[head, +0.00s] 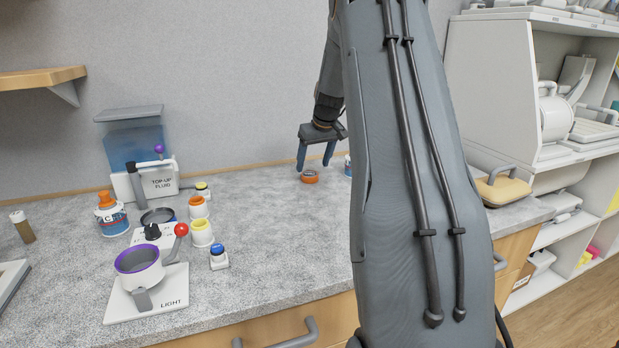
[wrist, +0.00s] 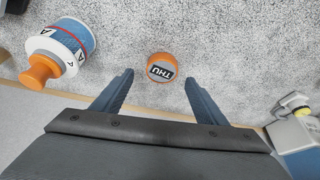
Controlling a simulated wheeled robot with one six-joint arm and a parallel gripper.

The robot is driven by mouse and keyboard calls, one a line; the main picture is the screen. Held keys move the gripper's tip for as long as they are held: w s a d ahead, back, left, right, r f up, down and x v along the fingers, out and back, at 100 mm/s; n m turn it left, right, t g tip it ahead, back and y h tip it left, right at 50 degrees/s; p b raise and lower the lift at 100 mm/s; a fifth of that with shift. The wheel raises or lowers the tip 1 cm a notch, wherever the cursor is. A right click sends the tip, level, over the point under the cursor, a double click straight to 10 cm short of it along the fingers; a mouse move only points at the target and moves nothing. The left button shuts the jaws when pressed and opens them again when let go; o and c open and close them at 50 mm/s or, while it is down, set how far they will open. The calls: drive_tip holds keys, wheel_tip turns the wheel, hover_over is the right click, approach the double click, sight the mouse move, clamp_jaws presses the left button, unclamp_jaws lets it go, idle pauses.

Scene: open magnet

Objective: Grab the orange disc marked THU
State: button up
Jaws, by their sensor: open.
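The orange disc (wrist: 162,67) lies flat on the speckled grey counter, with a dark label reading THU on its top. In the head view the disc (head: 309,177) sits near the back of the counter, just below my gripper (head: 315,168). In the wrist view my gripper (wrist: 159,90) is open and empty. Its two blue-grey fingers stand on either side of the disc's line, and the disc shows just beyond the fingertips, roughly centred between them. I cannot tell the exact height gap.
A white, blue and orange bottle (wrist: 62,48) stands left of the disc in the wrist view. A blue tank (head: 135,145), bottle (head: 111,214), small jars (head: 202,233) and a cup on a LIGHT stand (head: 140,270) fill the left counter.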

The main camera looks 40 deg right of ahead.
sight(310, 174)
drive_tip(key=shift+p+x, duration=0.6)
drive_tip(key=shift+x, duration=1.6)
drive_tip(key=shift+a, duration=0.15)
drive_tip(key=c, duration=1.1)
drive_tip(key=shift+c, duration=0.2)
